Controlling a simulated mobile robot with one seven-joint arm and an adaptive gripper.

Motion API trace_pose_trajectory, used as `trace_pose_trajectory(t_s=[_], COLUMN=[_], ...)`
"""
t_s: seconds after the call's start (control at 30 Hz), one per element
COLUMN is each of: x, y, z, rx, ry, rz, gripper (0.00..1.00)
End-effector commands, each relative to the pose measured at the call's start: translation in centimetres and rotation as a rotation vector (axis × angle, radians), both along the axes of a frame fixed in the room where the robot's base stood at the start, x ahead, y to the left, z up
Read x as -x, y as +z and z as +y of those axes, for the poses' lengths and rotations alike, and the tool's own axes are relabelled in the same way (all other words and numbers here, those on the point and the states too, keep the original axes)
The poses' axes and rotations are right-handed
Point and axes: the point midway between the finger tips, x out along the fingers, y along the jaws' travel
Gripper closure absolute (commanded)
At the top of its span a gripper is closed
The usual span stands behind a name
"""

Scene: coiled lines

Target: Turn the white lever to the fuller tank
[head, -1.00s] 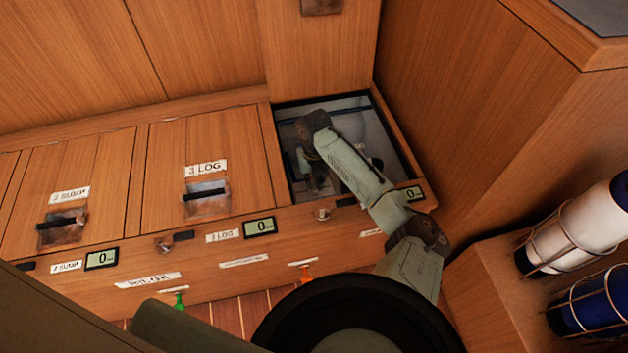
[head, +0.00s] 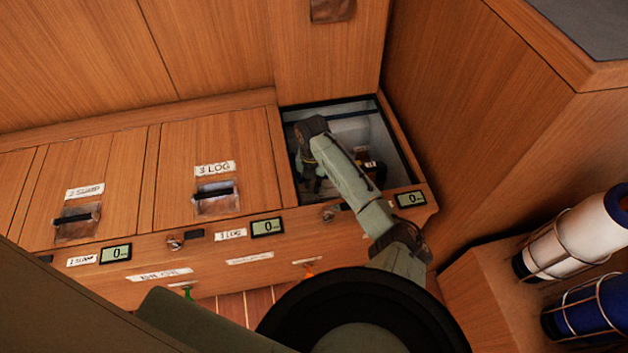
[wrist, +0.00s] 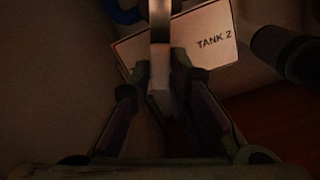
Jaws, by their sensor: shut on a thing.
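My gripper (wrist: 163,88) is deep in the open compartment at the back right of the bench; in the head view its end (head: 314,180) is small and dark. In the wrist view the fingers are shut on a pale, upright lever (wrist: 160,75), which runs up to the top edge of the picture. Behind it is a tilted white plate (wrist: 205,52) reading TANK 2. The lever's pivot and far end are not visible, nor are the tank levels.
The open compartment (head: 388,112) has close walls around my arm. Closed wooden lids, one marked LOG (head: 215,169), lie to its left. Small displays (head: 267,227) line the bench front. In the wrist view a dark cylinder (wrist: 285,50) stands right of the plate. Caged bottles (head: 580,245) are at right.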

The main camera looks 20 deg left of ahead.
Motion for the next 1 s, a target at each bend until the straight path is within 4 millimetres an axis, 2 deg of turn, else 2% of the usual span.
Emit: trace_pose_trajectory(t_s=[0.1, 0.13, 0.4, 0.77, 0.87, 1.0], x=[-0.1, -0.1, 0.0, 0.0, -0.1, -0.1], y=[0.0, 0.0, 0.0, 0.4, 1.5, 4.3], z=[0.0, 0.0, 0.0, 0.0, 0.0, 0.0], rx=[-0.001, -0.001, 0.0, -0.001, -0.002, -0.003], ry=[0.001, 0.001, 0.003, 0.003, 0.004, 0.003], rz=[-0.001, -0.001, -0.001, -0.001, -0.002, -0.005], gripper=[1.0, 0.82, 0.64, 0.63, 0.63, 0.63])
